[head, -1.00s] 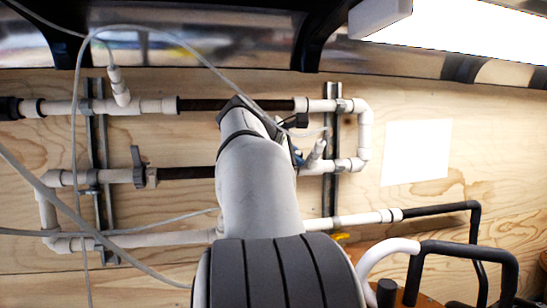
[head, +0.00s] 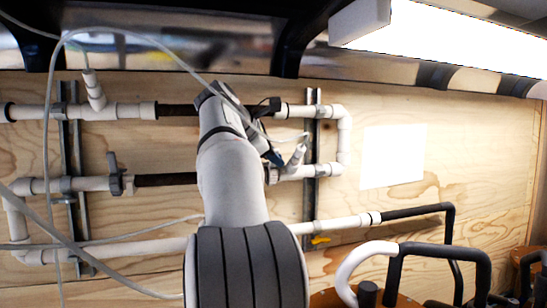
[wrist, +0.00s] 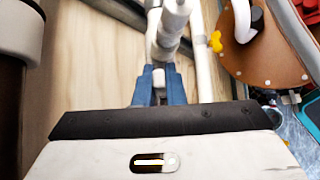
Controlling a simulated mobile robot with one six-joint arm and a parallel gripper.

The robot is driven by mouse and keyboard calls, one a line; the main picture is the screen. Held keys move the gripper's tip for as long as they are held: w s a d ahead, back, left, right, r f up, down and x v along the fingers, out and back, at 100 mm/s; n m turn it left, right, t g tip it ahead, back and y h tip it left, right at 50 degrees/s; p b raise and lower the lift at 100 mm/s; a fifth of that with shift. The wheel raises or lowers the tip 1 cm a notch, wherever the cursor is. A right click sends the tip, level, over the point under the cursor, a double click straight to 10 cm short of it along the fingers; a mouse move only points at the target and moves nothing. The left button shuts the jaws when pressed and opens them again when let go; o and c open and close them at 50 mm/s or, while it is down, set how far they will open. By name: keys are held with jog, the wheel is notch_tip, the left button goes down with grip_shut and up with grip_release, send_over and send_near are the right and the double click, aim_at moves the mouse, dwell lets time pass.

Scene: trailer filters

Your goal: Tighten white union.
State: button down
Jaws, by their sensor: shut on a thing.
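The pipework runs along the plywood wall in white and dark sections. My gripper (wrist: 158,90) shows two blue fingers in the wrist view, closed on a small pale piece (wrist: 160,76), which appears to be part of the white union. A white fitting with a stub (wrist: 172,25) rises just beyond the fingertips. In the head view my arm covers the middle of the pipes, and only a bit of blue finger (head: 273,158) shows beside the angled white stub (head: 297,156) on the middle pipe. The grip itself is hidden there.
A grey valve handle (head: 115,175) sits on the middle pipe at left. A loose grey cable (head: 48,130) loops in front of the pipes. Metal rails (head: 311,190) hold the pipes. A brown round top (wrist: 255,55) with hoses stands at right in the wrist view.

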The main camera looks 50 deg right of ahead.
jog(key=c, duration=1.5)
grip_release()
jog(key=v, duration=0.7)
jog(key=shift+a+r, duration=0.2)
jog(key=shift+a, duration=0.1)
jog(key=shift+c, duration=0.4)
